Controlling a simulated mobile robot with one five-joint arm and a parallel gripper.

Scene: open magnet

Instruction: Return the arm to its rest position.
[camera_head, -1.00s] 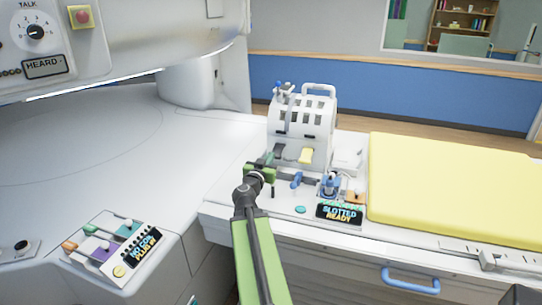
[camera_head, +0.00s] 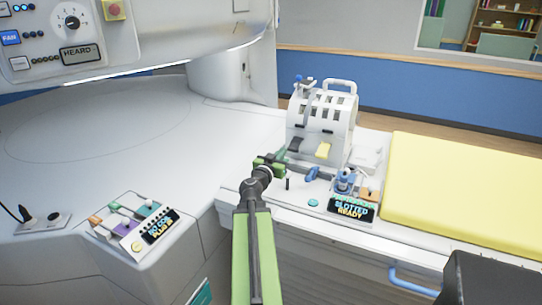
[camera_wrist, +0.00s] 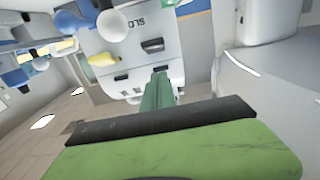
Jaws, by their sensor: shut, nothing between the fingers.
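My green arm reaches forward from the bottom of the head view. Its end, my gripper (camera_head: 272,163), is in front of the white slotted device (camera_head: 322,115) on the bench. The gripper is shut and empty. In the wrist view the green fingers of my gripper (camera_wrist: 157,92) lie together and point toward the white device (camera_wrist: 130,50). I cannot tell how far the fingertips are from the device.
A small panel reading "SLOTTED READY" (camera_head: 352,208) sits right of my gripper. A yellow pad (camera_head: 465,185) lies farther right. A plug panel (camera_head: 135,225) is at lower left. The large white machine (camera_head: 150,40) overhangs the back left. The white surface (camera_head: 100,135) beneath it is clear.

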